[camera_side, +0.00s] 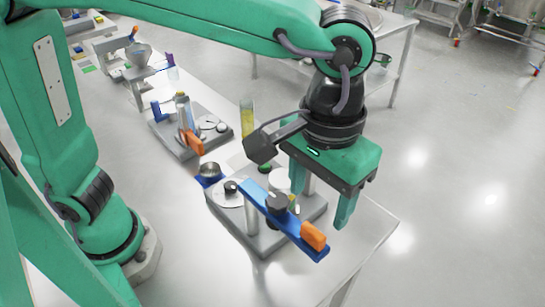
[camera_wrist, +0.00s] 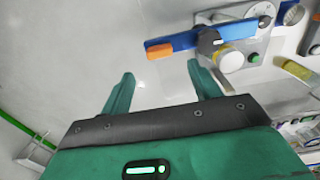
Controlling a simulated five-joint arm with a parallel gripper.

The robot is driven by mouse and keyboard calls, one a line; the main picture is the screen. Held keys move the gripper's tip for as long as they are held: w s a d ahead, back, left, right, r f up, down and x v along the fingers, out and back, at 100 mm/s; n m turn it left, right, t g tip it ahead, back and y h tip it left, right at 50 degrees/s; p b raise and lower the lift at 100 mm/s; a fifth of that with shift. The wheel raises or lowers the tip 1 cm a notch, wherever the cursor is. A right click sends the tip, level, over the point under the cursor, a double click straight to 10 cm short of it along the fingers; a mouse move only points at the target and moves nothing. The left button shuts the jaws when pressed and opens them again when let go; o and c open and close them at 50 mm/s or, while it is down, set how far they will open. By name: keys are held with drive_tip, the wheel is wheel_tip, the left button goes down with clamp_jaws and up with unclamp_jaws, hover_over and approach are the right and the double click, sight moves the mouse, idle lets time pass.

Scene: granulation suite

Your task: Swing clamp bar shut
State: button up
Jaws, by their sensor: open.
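The clamp bar (camera_side: 262,203) is a flat blue bar with an orange end grip (camera_side: 313,236). My gripper (camera_side: 322,205) is open and empty, pointing down near the orange end. In the wrist view the orange grip appears just beyond the gap between the fingertips (camera_wrist: 160,72); I see no contact.
The base plate also carries a white disc (camera_side: 229,194) and a green button (camera_side: 265,168). A similar fixture (camera_side: 214,127) is further up the bench. The bench front corner (camera_side: 375,225) is bare.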

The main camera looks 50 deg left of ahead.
sight(315, 229)
drive_tip(key=shift+d+f, duration=0.1)
drive_tip(key=shift+f, duration=3.85)
drive_tip(key=shift+c, duration=0.2)
clamp_jaws()
drive_tip(key=shift+w, duration=0.15)
